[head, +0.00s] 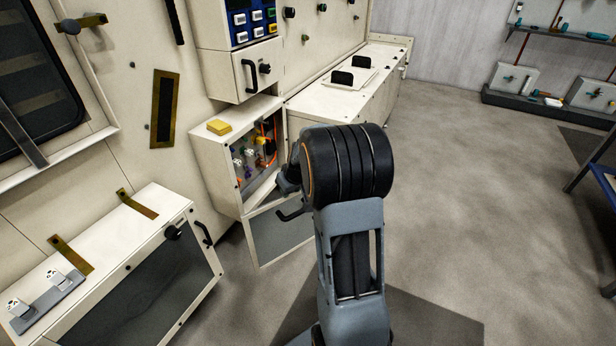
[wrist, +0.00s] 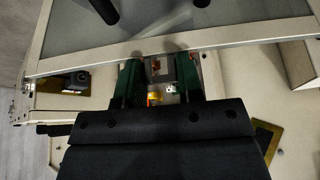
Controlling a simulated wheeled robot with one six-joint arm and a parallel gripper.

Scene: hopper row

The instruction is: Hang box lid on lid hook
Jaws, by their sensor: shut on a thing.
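The box lid (head: 278,238) is a grey panel in a cream frame, hanging tilted below the front of the open cream box (head: 215,170). A black handle shows on it near my arm. In the wrist view, its grey panel (wrist: 215,22) and cream edge fill the top. My gripper (wrist: 158,72) has its green fingers at that edge, shut, with a small grey part between them; exactly which part of the lid it grips is unclear. In the head view, my arm hides most of the gripper. I cannot make out the lid hook.
Coloured parts and an orange cable (head: 262,145) show inside the box. A yellow block (head: 220,127) lies on top. A closed cabinet (head: 130,275) stands at the left front, and a row of counters (head: 345,85) runs behind.

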